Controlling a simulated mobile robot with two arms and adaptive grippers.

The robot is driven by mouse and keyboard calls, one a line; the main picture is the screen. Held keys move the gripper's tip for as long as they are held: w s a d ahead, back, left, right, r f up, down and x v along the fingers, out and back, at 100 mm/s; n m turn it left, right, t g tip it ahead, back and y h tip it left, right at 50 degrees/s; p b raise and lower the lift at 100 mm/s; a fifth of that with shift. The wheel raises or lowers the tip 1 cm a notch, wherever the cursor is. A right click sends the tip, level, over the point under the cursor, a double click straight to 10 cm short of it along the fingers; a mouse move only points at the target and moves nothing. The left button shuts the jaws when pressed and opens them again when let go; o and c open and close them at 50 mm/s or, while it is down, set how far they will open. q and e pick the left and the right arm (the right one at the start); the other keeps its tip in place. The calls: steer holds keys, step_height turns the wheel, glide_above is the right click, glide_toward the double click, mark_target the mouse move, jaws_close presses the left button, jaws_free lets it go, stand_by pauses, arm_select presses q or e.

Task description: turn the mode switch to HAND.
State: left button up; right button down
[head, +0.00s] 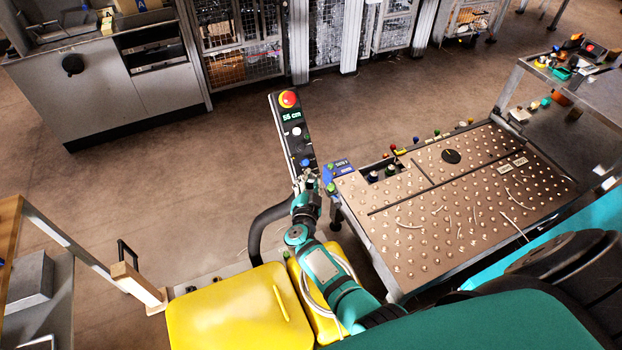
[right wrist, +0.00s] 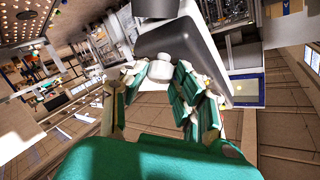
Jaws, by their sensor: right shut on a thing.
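A slim dark control panel (head: 283,125) stands upright left of the roller table. It has a red push button on a yellow ring (head: 288,99), a green "56 cm" display (head: 291,118) and a pale round button (head: 296,132). My right gripper (head: 304,186) is at the lower end of this panel and hides that part in the head view. In the right wrist view its green fingers (right wrist: 161,78) are closed in around a small pale knob (right wrist: 160,69), which I take for the mode switch. Its lettering and setting cannot be read. My left gripper is not in view.
The roller table (head: 450,205) stands close to the right of the panel, with a small blue box (head: 340,168) at its corner. Yellow covers (head: 228,310) lie below, left of my arm. A grey cabinet (head: 100,95) stands at back left. The floor between is clear.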

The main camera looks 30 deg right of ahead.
steer(key=shift+m+g, duration=0.4)
steer(key=shift+m, duration=0.1)
steer(key=c, duration=1)
jaws_free()
steer(key=shift+s+d+f+n+t+b, duration=0.1)
steer(key=shift+f+n+t+b, duration=0.1)
steer(key=shift+n+t+b, duration=0.5)
steer(key=s+a+n+t+y+b, duration=0.2)
steer(key=s+n+t+y+b, duration=0.3)
steer(key=s+n, duration=0.95)
steer(key=s+a+f+g+y+b, duration=0.1)
steer(key=s+f+g+y, duration=0.1)
steer(key=f, duration=0.9)
steer(key=s+a+f+g+y+b, duration=0.1)
steer(key=s+f+g, duration=0.3)
steer(key=f, duration=0.6)
steer(key=s+a+y, duration=0.1)
steer(key=s, duration=0.1)
steer(key=shift+s+f+y, duration=0.3)
steer(key=shift+s+f, duration=0.05)
